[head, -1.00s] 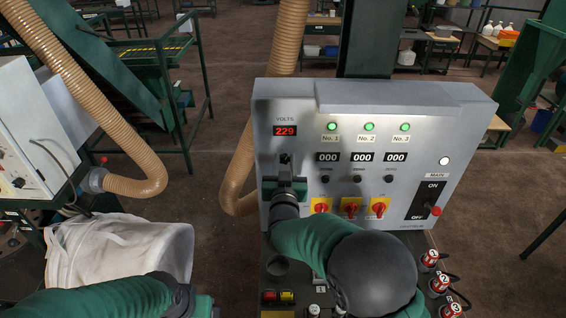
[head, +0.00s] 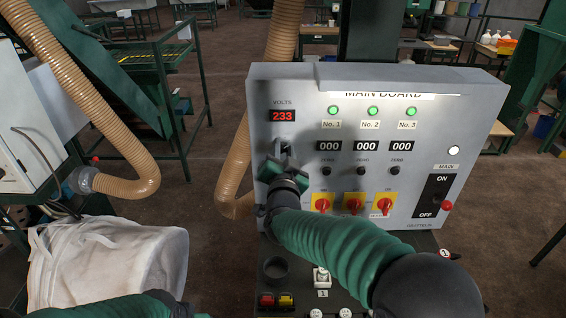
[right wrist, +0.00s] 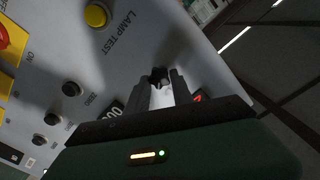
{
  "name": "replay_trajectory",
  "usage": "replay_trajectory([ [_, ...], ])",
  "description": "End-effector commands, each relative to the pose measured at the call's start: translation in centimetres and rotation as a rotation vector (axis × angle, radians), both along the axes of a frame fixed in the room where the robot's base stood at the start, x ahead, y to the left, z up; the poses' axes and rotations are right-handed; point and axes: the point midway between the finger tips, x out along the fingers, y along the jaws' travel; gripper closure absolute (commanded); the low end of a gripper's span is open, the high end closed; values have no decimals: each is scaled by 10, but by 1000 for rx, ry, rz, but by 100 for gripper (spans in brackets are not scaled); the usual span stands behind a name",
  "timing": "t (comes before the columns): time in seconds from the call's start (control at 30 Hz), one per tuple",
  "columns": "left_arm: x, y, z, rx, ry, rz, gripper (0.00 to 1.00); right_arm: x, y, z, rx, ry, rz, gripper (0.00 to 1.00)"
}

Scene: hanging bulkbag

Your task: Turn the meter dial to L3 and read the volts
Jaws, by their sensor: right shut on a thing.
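The grey main board (head: 430,120) stands in front of me. Its red VOLTS display (head: 282,116) reads 233. My right gripper (head: 285,152) is at the board just below the display, shut on the meter dial. The gripper is tilted against the board. In the right wrist view, the dark dial (right wrist: 158,76) shows between the fingertips. The gripper hides most of the dial, and I cannot read its position marks. My left arm shows only as a green sleeve at the bottom left; its gripper is out of view.
Below three green lamps are counters reading 000, black zero buttons and red-yellow rotary switches (head: 354,203). The MAIN switch (head: 435,195) with a red knob is at the right. A yellow lamp-test button (right wrist: 96,15) shows in the wrist view. A white bulk bag (head: 110,265) is at lower left.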

Motion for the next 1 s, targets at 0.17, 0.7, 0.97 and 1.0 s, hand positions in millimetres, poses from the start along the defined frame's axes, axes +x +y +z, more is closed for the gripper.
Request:
replay_trajectory([
  [0.17, 0, 0, -21, 0, 0, 0, 64, 0, 0, -8, 100, 6, 2, 100],
  [0.7, 0, 0, -30, 0, 0, 0, 64, 0, 0, -5, 192, 10, 2, 100],
  [0.97, 0, 0, -30, 0, 0, 0, 64, 0, 0, -4, 192, 9, 1, 63],
  [1.0, 0, 0, -30, 0, 0, 0, 64, 0, 0, -4, 191, 8, 2, 58],
])
